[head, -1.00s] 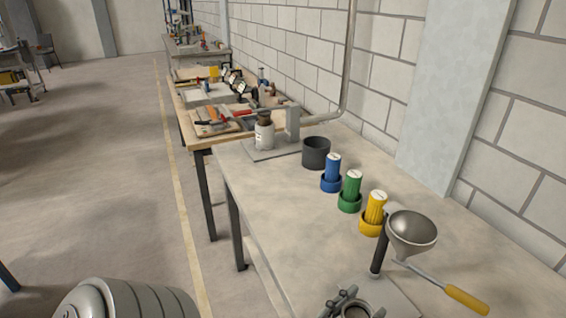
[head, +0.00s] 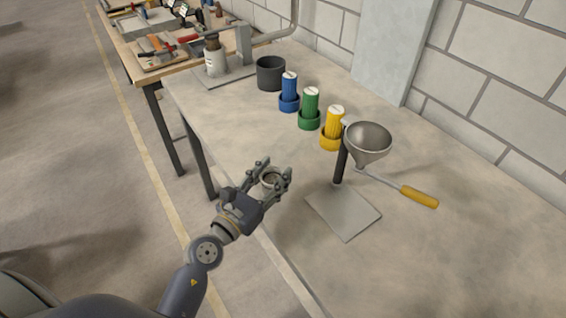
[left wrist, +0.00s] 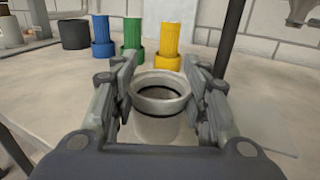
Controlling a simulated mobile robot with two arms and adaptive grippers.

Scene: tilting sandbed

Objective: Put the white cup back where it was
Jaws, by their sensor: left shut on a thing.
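My left gripper (head: 274,174) is shut on the white cup (head: 271,182) near the table's front edge. In the left wrist view, my left gripper (left wrist: 162,75) has one finger on each side of the upright cup (left wrist: 159,108), with its open rim up. The fingers and palm hide part of the cup. I cannot tell whether its bottom touches the table (head: 400,250). My right gripper is not in view.
A funnel (head: 367,140) on a stand with a flat base plate (head: 343,212) is right of my gripper. Yellow (head: 333,126), green (head: 310,108) and blue (head: 289,92) cylinders and a dark pot (head: 270,73) stand beyond. The table's right side is clear.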

